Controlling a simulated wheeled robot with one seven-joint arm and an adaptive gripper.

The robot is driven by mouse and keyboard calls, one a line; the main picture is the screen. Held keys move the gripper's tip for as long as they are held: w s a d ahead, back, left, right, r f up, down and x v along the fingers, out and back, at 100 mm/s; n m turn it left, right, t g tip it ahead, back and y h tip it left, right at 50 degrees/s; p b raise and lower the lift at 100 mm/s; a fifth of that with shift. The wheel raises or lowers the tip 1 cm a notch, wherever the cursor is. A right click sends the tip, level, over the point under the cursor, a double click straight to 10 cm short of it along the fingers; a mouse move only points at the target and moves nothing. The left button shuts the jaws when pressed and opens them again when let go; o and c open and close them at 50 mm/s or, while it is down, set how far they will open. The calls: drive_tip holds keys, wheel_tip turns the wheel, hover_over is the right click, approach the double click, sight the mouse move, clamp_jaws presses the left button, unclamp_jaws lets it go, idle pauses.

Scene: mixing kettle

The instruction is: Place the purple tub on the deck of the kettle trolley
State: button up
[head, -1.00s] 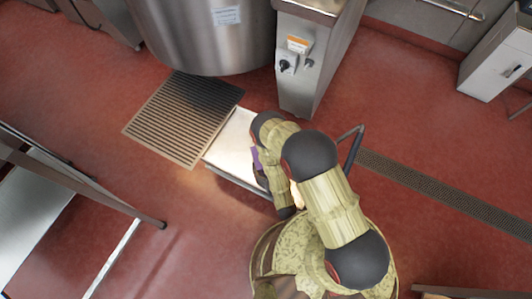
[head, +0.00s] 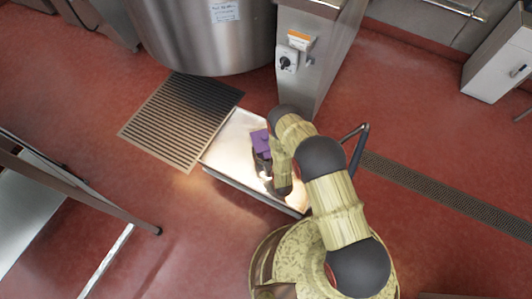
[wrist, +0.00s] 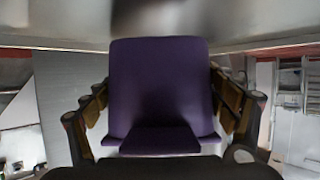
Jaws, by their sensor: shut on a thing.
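The purple tub (head: 260,140) is at the end of my arm, over the pale deck of the kettle trolley (head: 232,142) in the head view. My gripper (head: 263,160) is shut on it. In the wrist view the tub (wrist: 160,92) fills the middle, with a finger of my gripper (wrist: 162,110) against each side. The tub appears to be over the deck's middle; I cannot tell whether it touches the deck. My arm hides part of the deck's right side.
A large steel kettle (head: 200,40) and a steel control pillar (head: 305,75) stand behind the trolley. A floor grating (head: 180,120) lies to its left. The trolley's dark push handle (head: 357,145) rises at the right. A steel table frame (head: 80,195) is at the left.

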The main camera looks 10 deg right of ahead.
drive_tip(key=shift+w+f+b, duration=0.2)
drive_tip(key=shift+f+b, duration=0.2)
drive_tip(key=shift+f, duration=0.5)
drive_tip(key=shift+w+f+b, duration=0.15)
drive_tip(key=shift+f+b, duration=0.25)
drive_tip(key=shift+f, duration=0.5)
drive_tip(key=shift+f, duration=0.15)
drive_tip(key=o, duration=1.9)
drive_tip(key=shift+s, duration=0.1)
drive_tip(key=shift+o, duration=0.5)
